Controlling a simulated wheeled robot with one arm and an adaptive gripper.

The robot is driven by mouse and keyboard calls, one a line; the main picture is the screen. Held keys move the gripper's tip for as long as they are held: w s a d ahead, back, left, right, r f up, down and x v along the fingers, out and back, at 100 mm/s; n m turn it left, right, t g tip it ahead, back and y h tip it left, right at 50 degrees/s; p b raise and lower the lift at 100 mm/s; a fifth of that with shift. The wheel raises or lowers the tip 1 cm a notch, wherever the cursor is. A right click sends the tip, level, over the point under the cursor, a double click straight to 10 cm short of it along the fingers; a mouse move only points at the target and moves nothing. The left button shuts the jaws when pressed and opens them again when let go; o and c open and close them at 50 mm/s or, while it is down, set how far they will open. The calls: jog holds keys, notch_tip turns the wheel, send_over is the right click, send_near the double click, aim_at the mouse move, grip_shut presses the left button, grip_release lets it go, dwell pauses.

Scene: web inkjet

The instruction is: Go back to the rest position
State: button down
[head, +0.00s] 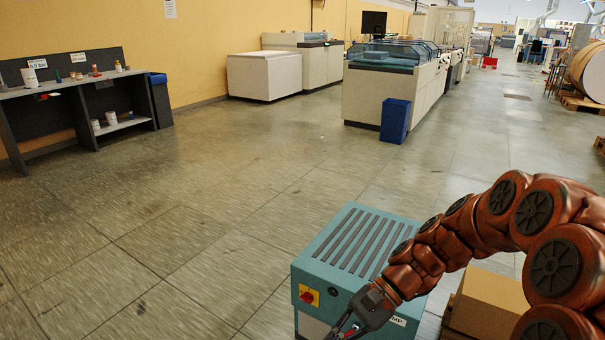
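My orange-brown arm reaches in from the right side of the head view and curves down to the left. My gripper (347,328) is at the bottom edge, in front of a teal-topped machine box (352,240). The fingers are dark and partly cut off by the frame edge, so I cannot tell whether they are open or shut. No held object shows.
A cardboard box (492,303) sits right of the teal box, partly behind my arm. A grey workbench (75,90) stands at the left wall. White machines (392,85) and a blue bin (395,120) stand further back. The tiled floor at left and centre is clear.

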jog(key=s+d+r+n+t+h+p, duration=0.1)
jog(key=s+d+r+n+h+p, duration=0.3)
jog(key=s+d+r+h+p, duration=0.1)
jog(key=s+d+r+n+t+h+p, duration=0.2)
jog(key=s+d+r+h+p, duration=0.3)
jog(key=s+d+r+p, duration=0.3)
jog(key=s+r+n+p, duration=0.1)
jog(key=s+r, duration=0.3)
jog(key=shift+s+r+n+t, duration=0.25)
jog(key=shift+r+n+t, duration=0.05)
jog(key=shift+r+n, duration=0.1)
jog(key=c, duration=1.9)
grip_release()
jog(key=shift+f, duration=0.1)
